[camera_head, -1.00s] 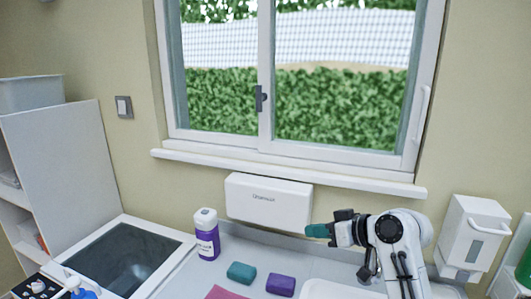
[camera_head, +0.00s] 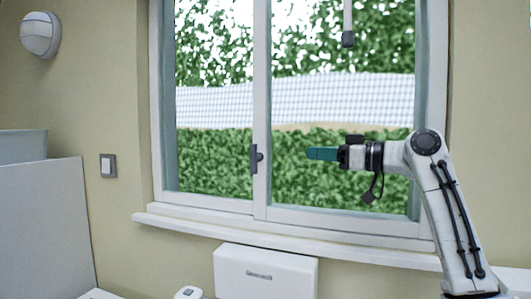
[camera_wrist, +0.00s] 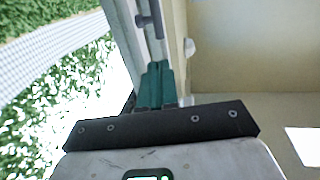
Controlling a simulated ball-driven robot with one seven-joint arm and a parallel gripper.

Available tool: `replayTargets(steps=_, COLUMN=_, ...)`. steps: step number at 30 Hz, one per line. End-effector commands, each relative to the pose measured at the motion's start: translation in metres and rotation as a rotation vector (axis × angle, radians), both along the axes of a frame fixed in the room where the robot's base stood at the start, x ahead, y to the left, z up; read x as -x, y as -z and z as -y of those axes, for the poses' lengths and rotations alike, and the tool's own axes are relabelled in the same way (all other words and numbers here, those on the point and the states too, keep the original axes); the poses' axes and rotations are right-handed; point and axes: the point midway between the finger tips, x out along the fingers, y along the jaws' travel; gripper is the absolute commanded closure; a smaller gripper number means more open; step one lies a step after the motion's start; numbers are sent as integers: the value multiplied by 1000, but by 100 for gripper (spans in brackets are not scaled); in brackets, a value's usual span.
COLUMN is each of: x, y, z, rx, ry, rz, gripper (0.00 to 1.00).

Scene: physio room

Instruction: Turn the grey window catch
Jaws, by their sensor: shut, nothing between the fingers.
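The grey window catch (camera_head: 254,158) sits on the middle upright of the window frame, with its small knob to the right. It also shows in the wrist view (camera_wrist: 148,20), above my fingertips. My gripper (camera_head: 309,154) has teal fingers, held level and pointing left at the catch from its right, at about the same height. The fingers are shut and empty. They look apart from the catch. In the wrist view my gripper (camera_wrist: 158,66) shows its fingers pressed together, pointing up the picture towards the catch.
The white window sill (camera_head: 290,244) runs below the window. A white dispenser box (camera_head: 264,273) is under the sill. A light switch (camera_head: 108,165) and a wall lamp (camera_head: 41,34) are on the wall at left. A dark-ended rod (camera_head: 348,38) hangs at the top.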

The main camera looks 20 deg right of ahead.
Motion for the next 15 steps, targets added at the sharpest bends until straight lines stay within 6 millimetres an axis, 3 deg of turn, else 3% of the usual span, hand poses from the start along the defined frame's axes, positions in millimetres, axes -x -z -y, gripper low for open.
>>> replayTargets(steps=8, x=-2, y=0, z=-2, rx=0, ry=0, rz=-1, gripper=100)
replayTargets(steps=15, x=-23, y=-3, z=-22, rx=0, ry=0, rz=-3, gripper=100)
